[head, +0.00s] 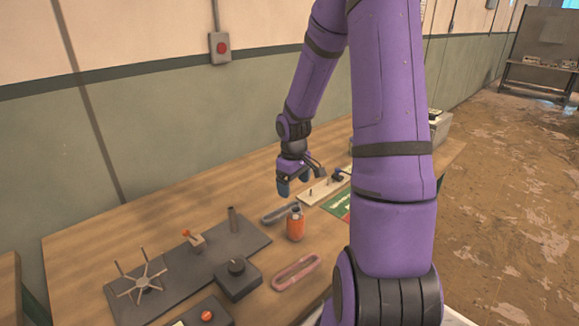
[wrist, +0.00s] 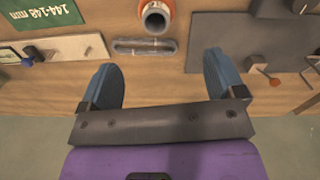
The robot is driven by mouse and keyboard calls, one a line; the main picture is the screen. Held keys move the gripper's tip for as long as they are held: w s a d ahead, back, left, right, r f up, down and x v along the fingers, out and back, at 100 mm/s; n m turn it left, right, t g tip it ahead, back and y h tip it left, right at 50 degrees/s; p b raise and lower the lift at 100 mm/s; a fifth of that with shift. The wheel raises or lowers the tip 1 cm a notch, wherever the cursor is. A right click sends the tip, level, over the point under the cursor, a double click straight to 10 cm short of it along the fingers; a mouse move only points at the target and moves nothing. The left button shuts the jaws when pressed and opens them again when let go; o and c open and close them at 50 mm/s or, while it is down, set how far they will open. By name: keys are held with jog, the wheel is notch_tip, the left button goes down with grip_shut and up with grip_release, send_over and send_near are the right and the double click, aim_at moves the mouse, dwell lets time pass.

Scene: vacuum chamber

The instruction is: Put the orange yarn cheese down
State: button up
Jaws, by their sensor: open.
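The orange yarn cheese (head: 295,226) stands upright on the wooden table, with a grey tube showing at its top. In the wrist view it (wrist: 155,8) is at the top edge, seen from above and partly cut off. My gripper (head: 293,187) is open and empty, its blue fingers pointing down above the table, behind the cheese in the head view. The wrist view shows the two fingers (wrist: 161,75) wide apart with nothing between them. The gripper and cheese are apart.
A grey oblong ring (head: 279,214) lies beside the cheese, and a pink one (head: 296,272) lies in front. A dark plate (head: 225,248) with fittings and a spoked handwheel (head: 142,283) are left. A pale pegged board (head: 318,193) and green card (head: 337,206) are right.

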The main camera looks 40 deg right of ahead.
jog(key=s+a+r+t+h, duration=0.1)
jog(key=s+a+r, duration=0.1)
jog(key=a+r, duration=0.55)
jog(key=s+a+r+t+h, duration=0.1)
jog(key=s+a+r, duration=0.25)
jog(key=r, duration=0.65)
jog(key=s+a+r+m+t+y, duration=0.1)
jog(key=s+a+r+t+y, duration=0.1)
jog(key=s+a+r, duration=0.7)
jog(key=s+a+t, duration=0.1)
jog(key=s, duration=0.3)
jog(key=shift+a+r, duration=0.2)
jog(key=shift+r, duration=0.1)
jog(key=shift+c, duration=0.4)
